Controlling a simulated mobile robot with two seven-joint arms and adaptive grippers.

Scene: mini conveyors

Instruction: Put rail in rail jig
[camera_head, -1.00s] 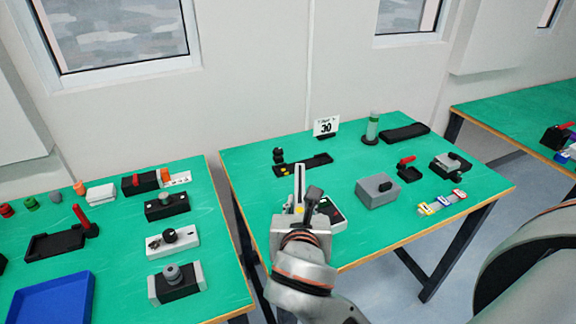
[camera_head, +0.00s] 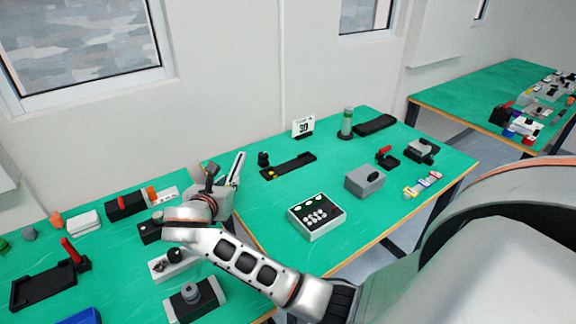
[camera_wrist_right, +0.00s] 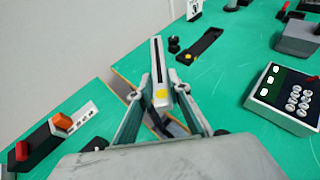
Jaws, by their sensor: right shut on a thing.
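The rail (camera_head: 238,166) is a slim pale grey bar with a dark slot. It also shows in the right wrist view (camera_wrist_right: 158,68), with a yellow dot at its near end. My right gripper (camera_head: 224,189) is shut on that near end, and the rail sticks out tilted upward, above the gap between two tables. A long black fixture with a yellow dot (camera_head: 290,167), which looks like the rail jig, lies on the middle table, right of the rail and apart from it; the wrist view shows it too (camera_wrist_right: 202,50). My left gripper is out of view.
A white keypad box (camera_head: 316,216), a grey box (camera_head: 364,181) and a sign (camera_head: 303,128) stand on the middle table. The left table holds several devices, including a black tray with a red lever (camera_head: 42,287). Green surface is clear between keypad and fixture.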

